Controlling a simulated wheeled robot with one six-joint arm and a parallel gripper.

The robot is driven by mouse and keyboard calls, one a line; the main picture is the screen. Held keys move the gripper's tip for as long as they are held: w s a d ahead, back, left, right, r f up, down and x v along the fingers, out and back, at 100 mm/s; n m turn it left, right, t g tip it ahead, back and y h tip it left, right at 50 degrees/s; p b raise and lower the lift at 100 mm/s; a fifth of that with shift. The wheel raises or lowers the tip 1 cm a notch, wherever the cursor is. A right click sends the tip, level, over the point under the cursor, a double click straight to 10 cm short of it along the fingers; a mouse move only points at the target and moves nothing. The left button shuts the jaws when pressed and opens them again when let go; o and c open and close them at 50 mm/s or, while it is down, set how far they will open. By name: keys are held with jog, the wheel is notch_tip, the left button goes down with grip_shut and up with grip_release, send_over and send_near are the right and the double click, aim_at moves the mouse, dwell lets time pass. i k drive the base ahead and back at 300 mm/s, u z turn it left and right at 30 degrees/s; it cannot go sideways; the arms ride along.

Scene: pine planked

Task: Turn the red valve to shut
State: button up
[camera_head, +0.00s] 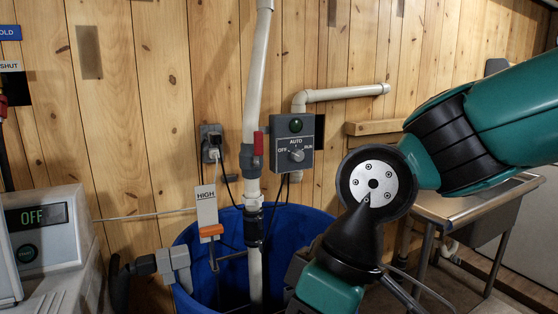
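A grey valve body (251,158) sits on the white upright pipe (257,75) above the blue barrel. Its red handle (258,143) stands upright, in line with the pipe, at the right side of the body. A second red part (3,105) is cut off by the left edge, just below a sign (11,66) that reads SHUT; I cannot tell its full shape. My teal and black arm fills the right side and bends down in front of the barrel. My gripper's fingertips do not show, and nothing of mine touches the red handle.
A blue barrel (190,240) stands below the pipe. A control box (291,146) with a knob is right of the handle. A HIGH tag (206,206) with an orange piece (211,231) hangs left. A grey unit (45,240) reads OFF. A metal table (470,205) stands right.

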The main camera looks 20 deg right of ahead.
aim_at(258, 135)
jog(key=u, duration=0.05)
jog(key=k, duration=0.55)
jog(key=z, duration=0.85)
jog(key=i, duration=1.05)
jog(key=u, duration=0.4)
